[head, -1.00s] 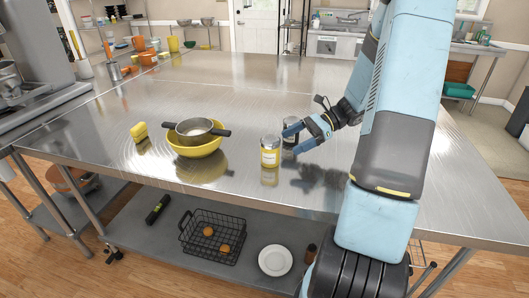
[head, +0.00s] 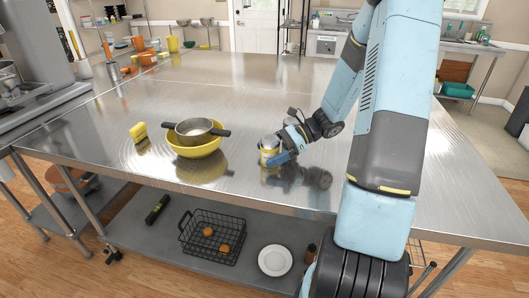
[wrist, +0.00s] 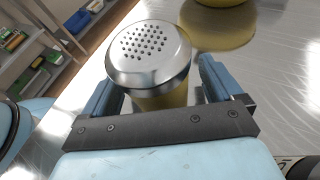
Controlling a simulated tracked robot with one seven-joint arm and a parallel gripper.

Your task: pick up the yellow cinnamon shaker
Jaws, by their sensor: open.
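The yellow cinnamon shaker (head: 268,146) stands upright on the steel table, to the right of the yellow bowl. In the wrist view its perforated silver lid (wrist: 149,52) faces me, with the yellow body (wrist: 160,99) below. My gripper (head: 282,148) is open at the shaker, and partly covers it in the head view. In the wrist view the two blue fingers (wrist: 158,85) are on either side of the shaker with gaps visible. I cannot tell whether either finger touches it.
A yellow bowl (head: 195,150) with a steel pan (head: 194,129) in it stands left of the shaker. The second, dark-lidded shaker is hidden behind my gripper. The table (head: 236,90) behind is clear.

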